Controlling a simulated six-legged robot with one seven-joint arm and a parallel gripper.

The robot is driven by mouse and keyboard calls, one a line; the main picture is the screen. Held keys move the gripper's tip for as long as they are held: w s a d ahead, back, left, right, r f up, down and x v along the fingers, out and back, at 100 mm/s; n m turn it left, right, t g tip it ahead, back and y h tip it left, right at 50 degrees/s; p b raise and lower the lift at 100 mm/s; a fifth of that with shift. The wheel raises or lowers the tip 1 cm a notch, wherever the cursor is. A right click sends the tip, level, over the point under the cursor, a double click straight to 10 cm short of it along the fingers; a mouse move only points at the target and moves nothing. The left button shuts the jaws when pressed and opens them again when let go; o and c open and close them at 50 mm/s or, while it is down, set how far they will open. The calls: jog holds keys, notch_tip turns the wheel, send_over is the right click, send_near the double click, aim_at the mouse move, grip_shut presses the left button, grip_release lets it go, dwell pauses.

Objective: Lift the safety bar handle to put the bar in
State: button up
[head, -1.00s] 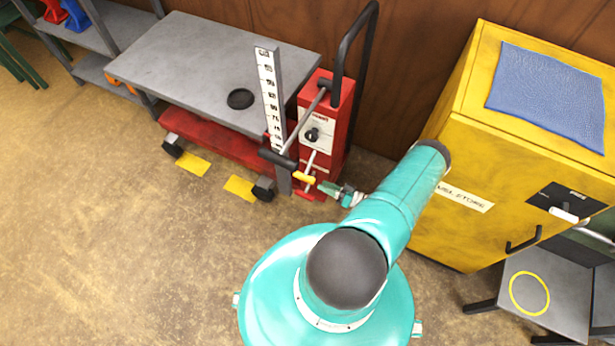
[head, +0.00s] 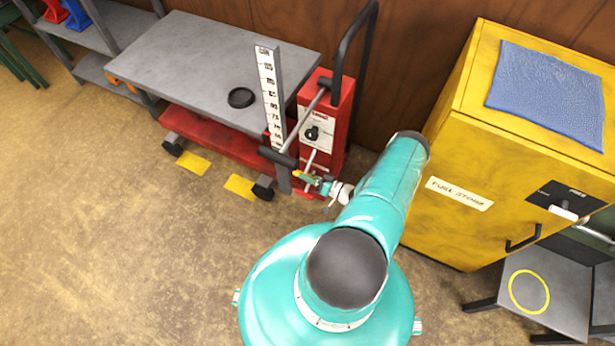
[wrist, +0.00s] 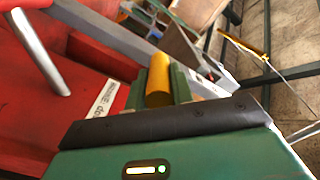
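The safety bar handle is a yellow cylinder (wrist: 158,80) on the red pump end of the lift. In the wrist view it lies between my two green fingers, with one finger on each side. In the head view only a small bit of yellow (head: 297,175) shows at the tip of my gripper (head: 313,180), low in front of the red pump box (head: 325,120). The fingers are very close to the handle's sides in the wrist view (wrist: 160,88). I cannot tell whether they press on it. The safety bar itself is mostly hidden.
A yellow fuel store cabinet (head: 470,150) stands to the right. The floor at front left is clear.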

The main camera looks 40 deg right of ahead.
aim_at(305, 172)
grip_shut()
jog(key=shift+r, duration=0.1)
jog(key=shift+s+a+r+m, duration=0.1)
jog(key=shift+a+r+m, duration=0.15)
jog(key=shift+r+m, duration=0.35)
jog(key=shift+s+a+r+m, duration=0.1)
jog(key=shift+a+r+m, duration=0.15)
jog(key=shift+r+m, duration=0.35)
jog(key=shift+s+a+r+m, duration=0.1)
jog(key=shift+a+r+m, duration=0.1)
jog(key=shift+r+m, duration=0.65)
jog(key=shift+a+r+m, duration=0.15)
jog(key=shift+r+m, duration=0.6)
jog(key=shift+r, duration=0.2)
jog(key=o, duration=0.9)
grip_release()
jog(key=shift+r, duration=0.1)
jog(key=shift+c, duration=0.2)
